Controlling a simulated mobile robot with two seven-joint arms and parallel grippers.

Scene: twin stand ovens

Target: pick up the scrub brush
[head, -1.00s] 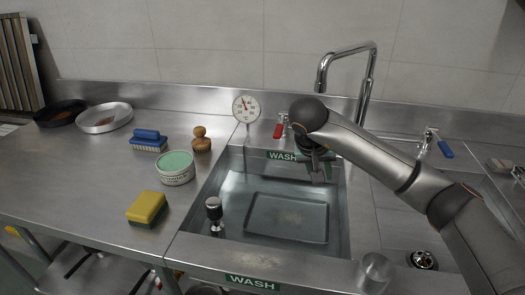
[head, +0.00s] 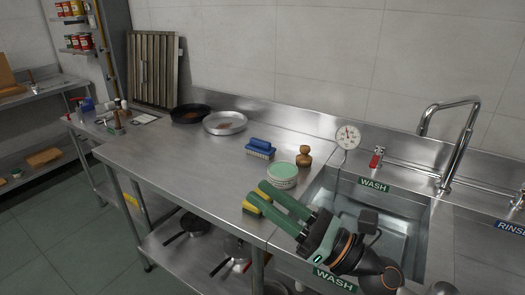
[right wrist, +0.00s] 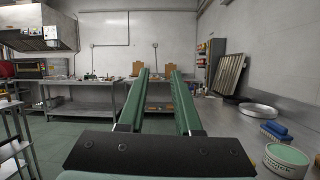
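The scrub brush (head: 260,147), with a blue handle block and pale bristles, rests bristles down on the steel counter left of the sink. It also shows at the right edge of the right wrist view (right wrist: 275,131). My right gripper (head: 265,197) is open and empty, its two green fingers apart and pointing left over the counter's front edge near the sink. In the head view it is nearer the camera than the brush and apart from it. My left gripper is not in view.
A green-topped tub (head: 282,175) and a wooden-knobbed brush (head: 304,156) stand right of the scrub brush. A yellow sponge (head: 254,204) is partly hidden behind my right fingers. Two pans (head: 225,124) sit at the back.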

